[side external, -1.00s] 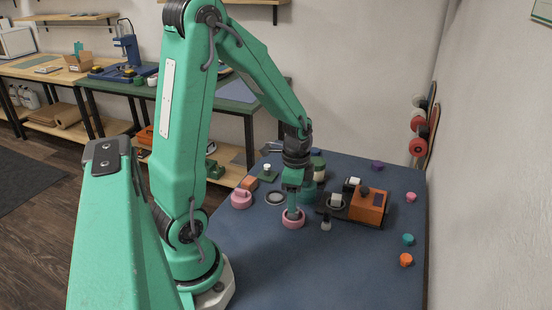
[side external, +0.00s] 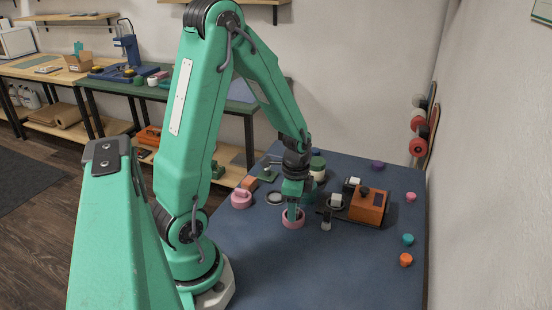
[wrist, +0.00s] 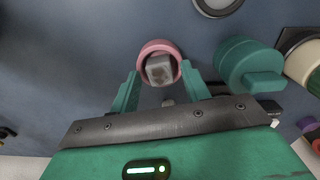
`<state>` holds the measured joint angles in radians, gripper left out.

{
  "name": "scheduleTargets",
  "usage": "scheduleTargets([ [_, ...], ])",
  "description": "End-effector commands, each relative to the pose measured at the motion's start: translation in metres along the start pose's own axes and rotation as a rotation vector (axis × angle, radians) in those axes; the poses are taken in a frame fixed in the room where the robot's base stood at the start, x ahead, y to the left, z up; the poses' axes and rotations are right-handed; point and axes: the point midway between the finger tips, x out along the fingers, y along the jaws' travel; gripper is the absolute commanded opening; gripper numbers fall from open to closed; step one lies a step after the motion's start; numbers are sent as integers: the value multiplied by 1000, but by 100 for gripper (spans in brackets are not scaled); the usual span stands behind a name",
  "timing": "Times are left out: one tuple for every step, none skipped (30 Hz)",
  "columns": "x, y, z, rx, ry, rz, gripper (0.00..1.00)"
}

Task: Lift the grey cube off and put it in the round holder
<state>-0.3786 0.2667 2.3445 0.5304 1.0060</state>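The grey cube (wrist: 160,69) sits tilted within the rim of a pink round holder (wrist: 158,47) in the wrist view. I cannot tell how deep it sits. The holder also shows in the side view (side external: 293,224), below my gripper (side external: 293,212), which hides the cube there. In the wrist view my gripper (wrist: 160,70) is open, with one green finger on each side of the cube and a gap to both.
A teal round piece with a block on it (wrist: 248,62) stands close to the right finger in the wrist view. An orange box (side external: 368,206) is right of the gripper, with a small grey post (side external: 326,224) nearer. The mat's front (side external: 320,275) is clear.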

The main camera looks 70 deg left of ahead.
Motion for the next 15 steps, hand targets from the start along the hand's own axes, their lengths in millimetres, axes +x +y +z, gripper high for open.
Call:
scheduleTargets([
  [0, 0, 0, 0, 0, 0, 36],
  [0, 0, 0, 0, 0, 0, 30],
  [0, 0, 0, 0, 0, 0, 22],
  [0, 0, 0, 0, 0, 0, 16],
  [0, 0, 0, 0, 0, 0, 10],
  [0, 0, 0, 0, 0, 0, 6],
  [0, 0, 0, 0, 0, 0, 6],
  [0, 0, 0, 0, 0, 0, 6],
  [0, 0, 0, 0, 0, 0, 6],
  [0, 0, 0, 0, 0, 0, 6],
  [0, 0, 0, 0, 0, 0, 6],
  [0, 0, 0, 0, 0, 0, 6],
  [0, 0, 0, 0, 0, 0, 6],
  [0, 0, 0, 0, 0, 0, 6],
  [0, 0, 0, 0, 0, 0, 6],
])
